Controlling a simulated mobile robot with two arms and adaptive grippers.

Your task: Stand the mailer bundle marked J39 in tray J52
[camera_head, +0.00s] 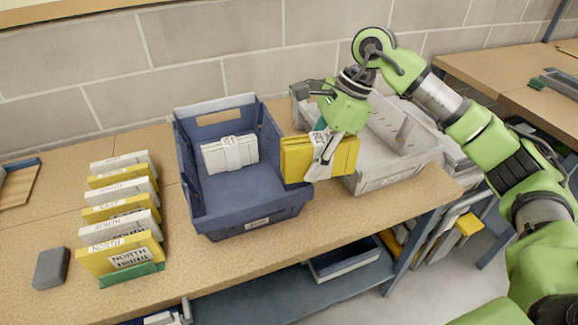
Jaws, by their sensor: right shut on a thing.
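My right gripper (322,158) is shut on a yellow mailer bundle (296,160), held upright between the blue tray and the grey tray. One finger crosses the bundle's front, and any marking on it cannot be read. The blue tray (190,168) stands on the bench with a white banded bundle (230,153) leaning inside at its back. The grey tray (376,182) is to the right, partly hidden behind the gripper and arm. Both trays have small front labels too small to read, so I cannot tell which is J52. My left gripper is not in view.
A row of white and yellow bundles (122,254) stands on the bench at left, in a green holder at the front. A dark grey block (51,268) lies beside it. The block wall (90,75) runs behind. Bare bench (225,262) lies in front of the blue tray.

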